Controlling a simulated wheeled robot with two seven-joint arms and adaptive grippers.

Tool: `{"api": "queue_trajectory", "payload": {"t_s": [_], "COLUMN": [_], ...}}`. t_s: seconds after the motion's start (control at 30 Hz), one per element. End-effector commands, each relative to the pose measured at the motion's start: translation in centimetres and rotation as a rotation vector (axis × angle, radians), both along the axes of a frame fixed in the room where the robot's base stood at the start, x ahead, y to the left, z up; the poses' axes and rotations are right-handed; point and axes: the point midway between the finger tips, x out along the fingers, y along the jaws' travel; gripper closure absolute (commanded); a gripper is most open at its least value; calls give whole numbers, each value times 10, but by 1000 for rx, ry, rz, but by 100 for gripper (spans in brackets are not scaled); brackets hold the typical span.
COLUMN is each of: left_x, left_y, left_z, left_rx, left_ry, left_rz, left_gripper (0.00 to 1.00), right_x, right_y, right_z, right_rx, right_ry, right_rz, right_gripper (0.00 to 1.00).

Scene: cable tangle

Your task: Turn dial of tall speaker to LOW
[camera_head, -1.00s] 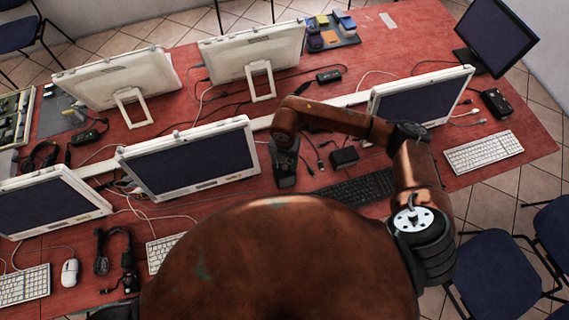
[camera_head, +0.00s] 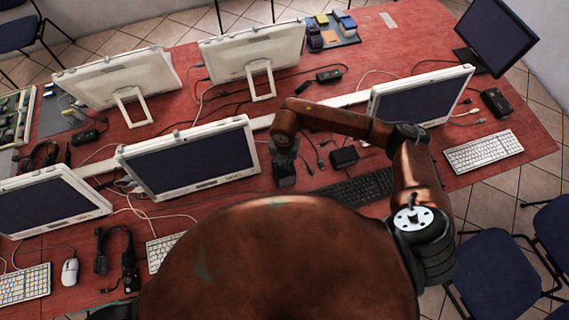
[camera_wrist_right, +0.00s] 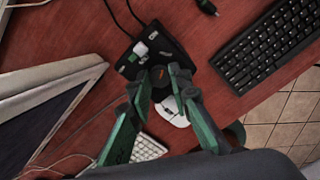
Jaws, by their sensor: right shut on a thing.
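In the right wrist view, the tall speaker is a black box (camera_wrist_right: 174,52) with small pale marks on its top face, seen from above. Its dial (camera_wrist_right: 160,72) is dark with a small orange mark and sits between my fingertips. My right gripper (camera_wrist_right: 161,76) is shut on the dial, a finger on each side. In the head view, my right gripper (camera_head: 285,160) is over the dark speaker (camera_head: 286,178), in front of the middle monitor's right edge. The setting labels are too small to read. My left gripper is not in view.
A black keyboard (camera_head: 355,188) and a small black box (camera_head: 344,157) lie right of the speaker. A white monitor (camera_head: 190,160) stands close on the left. Cables run around the speaker.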

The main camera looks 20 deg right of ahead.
Motion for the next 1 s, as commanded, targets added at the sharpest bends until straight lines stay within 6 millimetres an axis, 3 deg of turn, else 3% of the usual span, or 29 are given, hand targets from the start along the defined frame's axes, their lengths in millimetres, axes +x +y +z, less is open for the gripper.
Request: {"api": "queue_trajectory", "payload": {"t_s": [0.47, 1.0], "left_x": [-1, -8], "left_y": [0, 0], "left_z": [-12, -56], "left_rx": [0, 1], "left_ry": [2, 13], "left_rz": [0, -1], "left_gripper": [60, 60], "right_x": [1, 1], "right_y": [0, 0], "right_z": [-1, -3], "right_rx": [1, 0], "right_ry": [-3, -3], "right_rz": [112, 595], "right_gripper": [100, 100]}}
